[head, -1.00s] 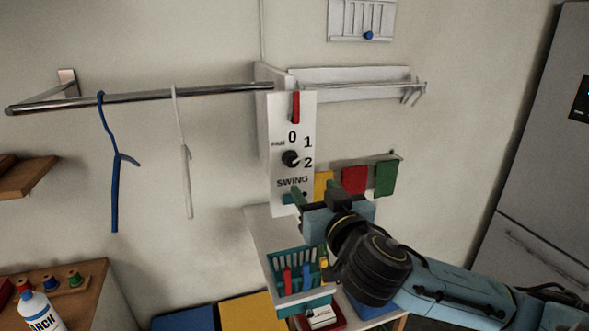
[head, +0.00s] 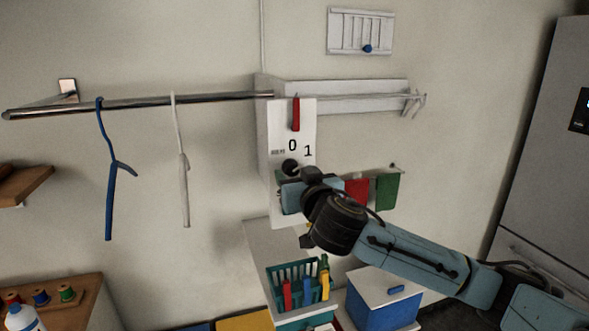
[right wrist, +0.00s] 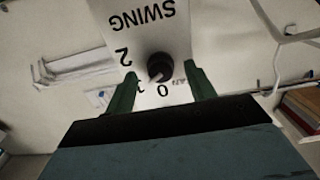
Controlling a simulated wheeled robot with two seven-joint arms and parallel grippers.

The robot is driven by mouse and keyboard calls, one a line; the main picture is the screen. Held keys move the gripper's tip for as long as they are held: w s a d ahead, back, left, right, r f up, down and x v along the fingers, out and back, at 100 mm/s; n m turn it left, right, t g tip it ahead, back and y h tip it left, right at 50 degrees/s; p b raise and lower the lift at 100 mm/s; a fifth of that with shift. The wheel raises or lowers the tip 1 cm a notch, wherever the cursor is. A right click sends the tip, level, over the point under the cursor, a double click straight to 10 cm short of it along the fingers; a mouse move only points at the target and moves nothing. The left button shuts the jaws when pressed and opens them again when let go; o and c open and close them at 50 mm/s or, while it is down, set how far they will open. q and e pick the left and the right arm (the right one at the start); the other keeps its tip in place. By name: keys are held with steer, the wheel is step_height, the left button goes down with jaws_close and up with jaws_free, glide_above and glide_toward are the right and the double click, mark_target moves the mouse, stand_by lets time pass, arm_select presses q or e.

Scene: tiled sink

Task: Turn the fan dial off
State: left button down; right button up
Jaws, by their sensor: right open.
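The fan dial (head: 290,167) is a round black knob on a white panel (head: 308,132) marked 0 and 1. In the right wrist view the dial (right wrist: 160,66) appears upside down, with 0, 2 and SWING printed around it. My right gripper (head: 288,182) is at the panel, just below the dial, and hides the lower markings. In the right wrist view its two green fingers are open, one on each side of the dial; I cannot tell whether they touch it. The dial's pointer direction is unclear. My left gripper is not in view.
A metal rail (head: 140,100) with blue and white hangers runs left. Red (head: 356,191) and green cloths hang to the right. A teal basket (head: 300,292) and blue box (head: 383,300) are below.

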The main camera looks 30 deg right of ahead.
steer(key=shift+x, duration=0.75)
steer(key=c, duration=1)
